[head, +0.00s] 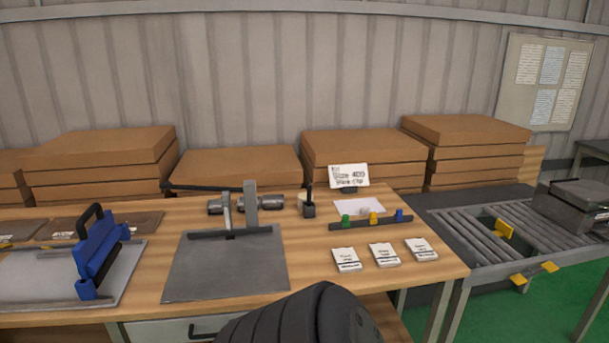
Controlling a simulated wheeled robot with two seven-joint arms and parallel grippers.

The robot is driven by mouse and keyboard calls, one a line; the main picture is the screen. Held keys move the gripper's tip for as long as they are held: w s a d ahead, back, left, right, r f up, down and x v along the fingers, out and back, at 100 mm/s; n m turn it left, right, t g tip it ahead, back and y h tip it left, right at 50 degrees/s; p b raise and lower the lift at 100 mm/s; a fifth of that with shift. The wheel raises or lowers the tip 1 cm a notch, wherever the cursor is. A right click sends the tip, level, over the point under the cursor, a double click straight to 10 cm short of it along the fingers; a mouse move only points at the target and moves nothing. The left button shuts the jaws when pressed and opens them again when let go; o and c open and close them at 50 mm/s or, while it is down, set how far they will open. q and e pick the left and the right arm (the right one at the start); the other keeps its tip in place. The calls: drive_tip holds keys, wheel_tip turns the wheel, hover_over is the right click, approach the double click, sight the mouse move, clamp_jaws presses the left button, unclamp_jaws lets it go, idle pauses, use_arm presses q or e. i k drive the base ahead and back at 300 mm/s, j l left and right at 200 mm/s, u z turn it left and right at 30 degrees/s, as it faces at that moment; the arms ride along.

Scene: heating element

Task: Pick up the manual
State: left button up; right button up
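Three small white booklets with dark print lie in a row on the right part of the wooden workbench: a left booklet (346,260), a middle booklet (383,255) and a right booklet (421,249). Their print is too small to read, so I cannot tell which is the manual. They lie flat and apart from one another, with nothing touching them from above. Neither of my grippers shows in the head view. A dark ribbed arm part at the bottom edge hides some of the bench front.
Behind the booklets is a dark rail (371,222) with green, yellow and blue knobs. A sign (349,175) stands farther back. Cardboard boxes (360,147) line the back; a roller conveyor (480,240) stands right.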

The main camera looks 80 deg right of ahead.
sight(346, 260)
drive_tip(key=z, duration=3.05)
